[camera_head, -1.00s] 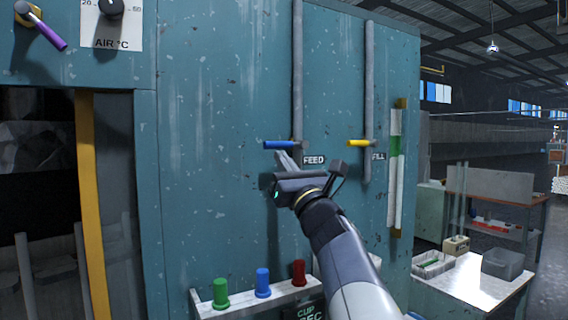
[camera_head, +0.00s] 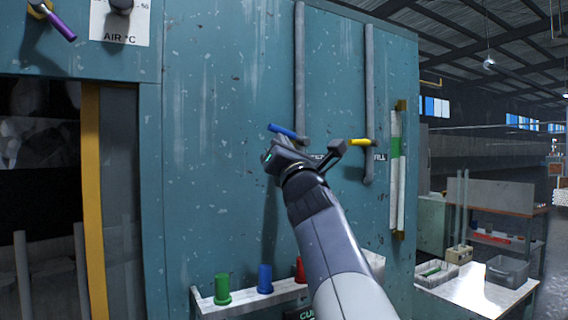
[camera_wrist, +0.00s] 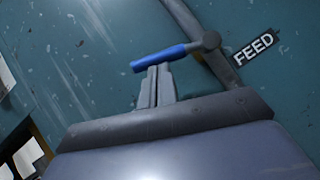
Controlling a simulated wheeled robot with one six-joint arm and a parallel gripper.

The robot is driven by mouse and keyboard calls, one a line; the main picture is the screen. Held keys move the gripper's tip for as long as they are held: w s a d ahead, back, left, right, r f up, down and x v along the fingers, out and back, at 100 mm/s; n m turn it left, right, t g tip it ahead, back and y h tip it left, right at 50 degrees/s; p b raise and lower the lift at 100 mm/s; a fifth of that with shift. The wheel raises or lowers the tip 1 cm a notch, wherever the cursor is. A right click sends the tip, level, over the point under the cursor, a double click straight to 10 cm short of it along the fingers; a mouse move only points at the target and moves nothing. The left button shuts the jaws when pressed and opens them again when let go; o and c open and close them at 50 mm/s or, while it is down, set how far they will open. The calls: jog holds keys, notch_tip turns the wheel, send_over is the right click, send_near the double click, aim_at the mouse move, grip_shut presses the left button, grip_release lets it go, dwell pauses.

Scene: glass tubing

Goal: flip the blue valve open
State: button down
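The blue valve handle (camera_head: 287,131) is on the FEED pipe on the teal panel. It tilts, with its free left end higher than its pivot. In the wrist view the blue handle (camera_wrist: 160,57) runs from the pivot out to the left. My gripper (camera_wrist: 158,70) has its two fingers together, with their tips just under the handle's middle, seemingly touching it; nothing shows between them. In the head view my gripper (camera_head: 272,150) is just below the handle, and the wrist hides much of the fingers and part of the FEED label.
A yellow valve handle (camera_head: 361,142) on the FILL pipe is close right of my wrist. Below is a shelf (camera_head: 243,302) with green (camera_head: 222,289), blue (camera_head: 265,279) and red (camera_head: 300,270) knobs. A purple lever (camera_head: 60,26) is at upper left. The panel left of the handle is clear.

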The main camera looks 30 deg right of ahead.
notch_tip(320, 180, up, 2)
jog(key=m+g+h+b, duration=0.1)
jog(key=m, duration=0.2)
jog(key=m+g+h+b, duration=0.1)
jog(key=m+h, duration=0.1)
jog(key=m, duration=0.1)
jog(key=shift+a+r, duration=0.1)
jog(key=shift+r, duration=0.1)
jog(key=shift+w+d+r+m+g+h+p, duration=0.1)
jog(key=shift+d+r+m+g+h+p, duration=0.25)
jog(key=shift+d+r+m+g+p, duration=0.9)
jog(key=shift+s+d+r+m+g+h+p, duration=0.1)
jog(key=shift+r+m+g+h+p, duration=0.25)
jog(key=shift+m+p, duration=1.8)
jog(key=shift+w+d+r+m+g+h+p, duration=0.1)
jog(key=shift+d+r+m+g+h+p, duration=0.2)
jog(key=shift+d+r+m+g+p, duration=1.3)
jog(key=shift+a+f+n+t+p, duration=0.6)
jog(key=shift+a+f+t+p, duration=0.1)
jog(key=shift+a+f+p, duration=0.15)
jog(key=shift+r, duration=0.1)
